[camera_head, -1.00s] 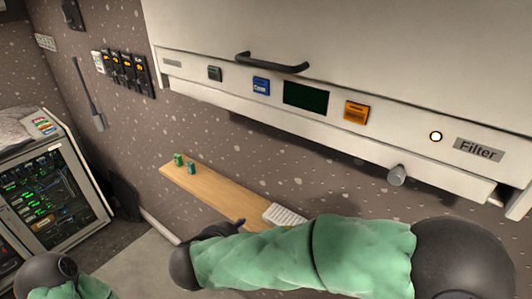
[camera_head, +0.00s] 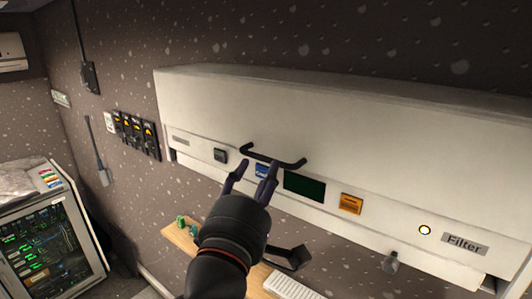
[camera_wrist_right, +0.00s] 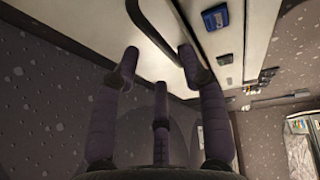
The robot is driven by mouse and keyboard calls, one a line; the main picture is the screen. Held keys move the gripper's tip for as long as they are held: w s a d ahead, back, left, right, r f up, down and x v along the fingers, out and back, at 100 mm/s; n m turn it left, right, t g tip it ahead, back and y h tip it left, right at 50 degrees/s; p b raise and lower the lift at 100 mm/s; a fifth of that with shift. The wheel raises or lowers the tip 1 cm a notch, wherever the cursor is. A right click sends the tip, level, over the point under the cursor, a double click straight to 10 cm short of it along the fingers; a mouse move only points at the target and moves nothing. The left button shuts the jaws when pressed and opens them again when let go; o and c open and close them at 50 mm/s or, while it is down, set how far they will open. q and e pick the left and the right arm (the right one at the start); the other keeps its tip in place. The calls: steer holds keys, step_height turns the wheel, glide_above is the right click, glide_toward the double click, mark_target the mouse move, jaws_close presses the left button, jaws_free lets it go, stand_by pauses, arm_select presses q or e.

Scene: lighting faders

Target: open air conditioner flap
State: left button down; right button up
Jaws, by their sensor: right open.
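The white air conditioner (camera_head: 350,130) hangs on the wall in the head view, with its flap closed against the body as far as I can see. A black bar handle (camera_head: 272,158) sits on its front. My right gripper (camera_head: 254,170) is open, its fingers raised just below and at the left part of the handle. In the right wrist view the gripper's fingers (camera_wrist_right: 157,65) are spread, and the dark handle (camera_wrist_right: 150,28) passes between the two upper fingertips. I cannot tell whether they touch it. My left gripper is not in view.
A wooden shelf (camera_head: 178,232) with small green items lies below. A rack with screens (camera_head: 55,245) stands at the lower left.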

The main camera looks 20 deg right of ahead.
mark_target(265, 160)
steer(key=p+x, duration=0.1)
steer(key=x, duration=0.5)
jaws_close()
